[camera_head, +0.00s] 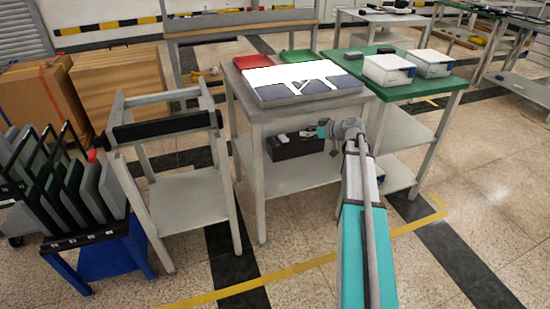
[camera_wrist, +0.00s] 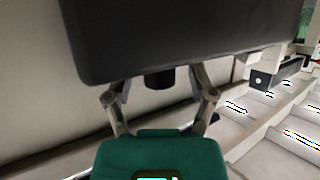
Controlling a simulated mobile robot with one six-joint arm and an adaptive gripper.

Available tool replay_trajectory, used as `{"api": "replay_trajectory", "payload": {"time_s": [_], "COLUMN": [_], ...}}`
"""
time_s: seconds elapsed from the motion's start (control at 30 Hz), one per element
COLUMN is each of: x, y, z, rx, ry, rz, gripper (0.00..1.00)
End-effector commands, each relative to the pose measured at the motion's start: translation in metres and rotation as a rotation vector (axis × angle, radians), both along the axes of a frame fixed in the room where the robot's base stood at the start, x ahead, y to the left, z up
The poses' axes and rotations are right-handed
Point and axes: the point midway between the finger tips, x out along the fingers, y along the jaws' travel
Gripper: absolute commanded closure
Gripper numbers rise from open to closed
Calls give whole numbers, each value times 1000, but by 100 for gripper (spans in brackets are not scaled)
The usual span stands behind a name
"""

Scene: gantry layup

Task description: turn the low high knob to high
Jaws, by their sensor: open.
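A dark box (camera_head: 300,148) is mounted under the top of the middle grey table, on its front side. In the wrist view the dark box (camera_wrist: 180,40) fills the upper part. A short black round knob (camera_wrist: 159,78) shows at its lower edge. No low or high marking is readable, so I cannot tell the knob's setting. My gripper (camera_wrist: 160,92) is open, with one finger on each side of the knob in the picture. I cannot tell whether either finger touches it. In the head view my gripper (camera_head: 307,133) is small, close in front of the box.
The middle table (camera_head: 255,107) carries a white and grey panel (camera_head: 300,80) and red and green pieces. A green-topped table (camera_head: 410,90) with white boxes adjoins it on the right. A grey stand (camera_head: 185,195) and a rack of panels (camera_head: 75,190) are left. Floor is clear at front right.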

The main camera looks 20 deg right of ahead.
Motion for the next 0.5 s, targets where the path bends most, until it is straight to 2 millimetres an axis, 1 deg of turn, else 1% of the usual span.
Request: {"api": "replay_trajectory", "payload": {"time_s": [0.07,0.2,0.5], "x": [2,-15,-46], "y": [-2,-10,-34], "z": [0,10,26], "rx": [1,1,0], "ry": [-1,0,0], "rz": [43,52,50], "gripper": [27,27,27]}}
